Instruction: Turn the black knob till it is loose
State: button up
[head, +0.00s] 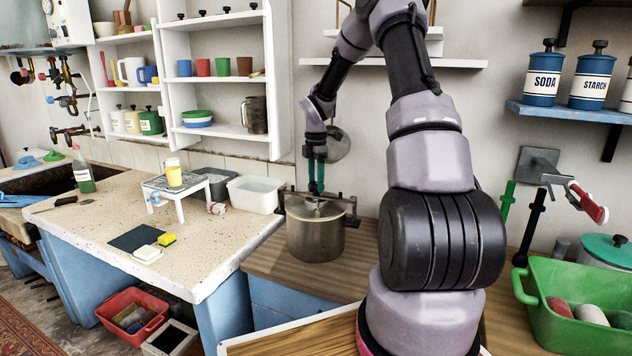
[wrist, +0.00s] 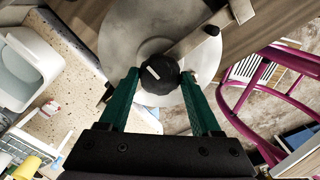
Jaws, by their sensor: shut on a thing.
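The black knob (wrist: 160,76) sits on the lid (wrist: 125,35) of a steel pot (head: 315,238). A short white mark on its top slants from upper left to lower right in the wrist view. My gripper (wrist: 160,74) is shut on the knob, with one green finger on either side of it. In the head view my gripper (head: 316,188) points down at the middle of the pot lid; the knob is hard to make out there. A metal bar (wrist: 195,40) runs across the lid beside the knob.
The pot stands on a wooden counter (head: 265,262). A white tub (head: 255,196) and a small white stand (head: 180,205) with a yellow cup are to its left. A round metal disc (head: 338,145) hangs on the wall behind. A green basket (head: 580,300) is at right.

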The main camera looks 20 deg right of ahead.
aim_at(316, 183)
dwell(0.3)
jog(key=o, duration=1.4)
jog(key=shift+r, duration=0.15)
jog(key=shift+r, duration=5.25)
